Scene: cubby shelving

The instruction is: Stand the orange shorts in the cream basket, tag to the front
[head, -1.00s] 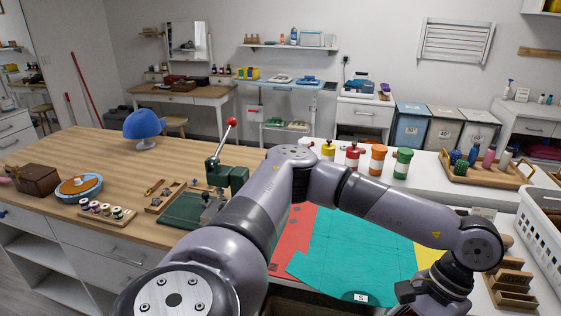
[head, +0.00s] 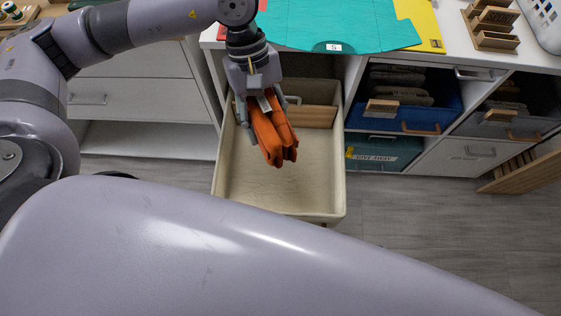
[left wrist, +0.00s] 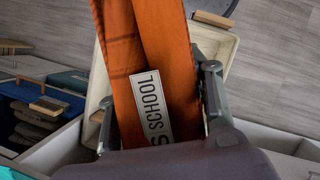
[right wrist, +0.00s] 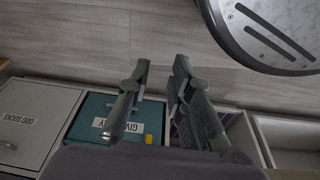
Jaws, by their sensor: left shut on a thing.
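The orange shorts (head: 272,138) are a folded bundle held upright, hanging down over the cream basket (head: 334,190). The basket is pulled out below the worktop. My left gripper (head: 256,112) is shut on the shorts' upper part. In the left wrist view the shorts (left wrist: 160,45) hang between the fingers (left wrist: 158,115), with a white tag (left wrist: 150,105) reading "SCHOOL". Cream rim (left wrist: 225,50) shows behind them. I cannot tell whether the shorts touch the basket floor. My right gripper (right wrist: 160,75) is open and empty in the right wrist view, and out of the head view.
A wooden-faced divider (head: 312,115) stands at the basket's back. To the right are a blue bin (head: 440,112) with folded grey items and a teal "GIVE AWAY" bin (head: 400,152). A wooden slatted piece (head: 525,172) leans at right. The basket's front is clear.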

